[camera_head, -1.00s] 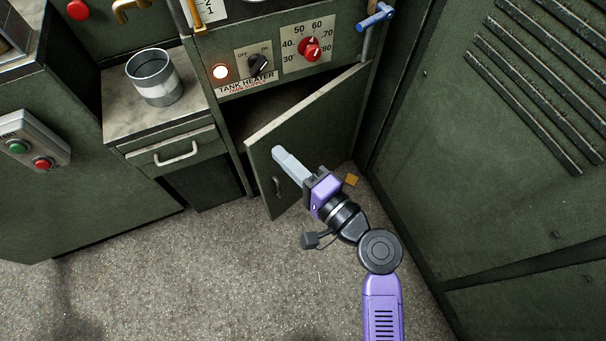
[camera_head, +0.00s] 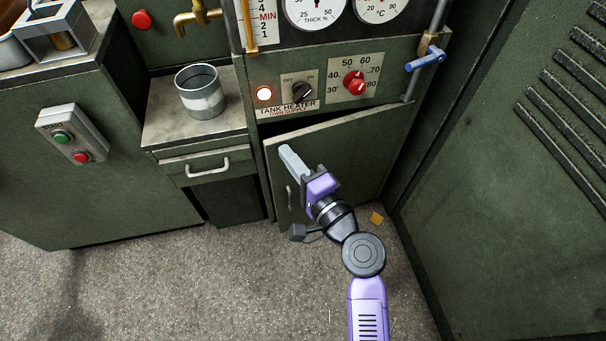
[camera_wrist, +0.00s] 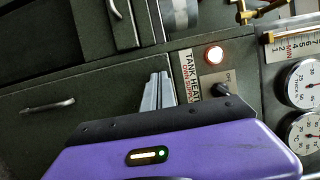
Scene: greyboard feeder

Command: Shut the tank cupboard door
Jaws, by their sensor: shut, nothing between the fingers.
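The tank cupboard door (camera_head: 355,155) is a dark green panel below the tank heater panel (camera_head: 330,85). It is hinged at its right side and stands slightly ajar, with a narrow dark gap along its top and left edge. I cannot tell for sure whether the fingertips touch the door.
A grey metal can (camera_head: 201,92) stands on the counter to the left, above a drawer with a handle (camera_head: 207,167). A blue-handled valve (camera_head: 425,60) is at the upper right. A tall louvred cabinet (camera_head: 520,170) stands on the right. A small yellow piece (camera_head: 377,218) lies on the floor.

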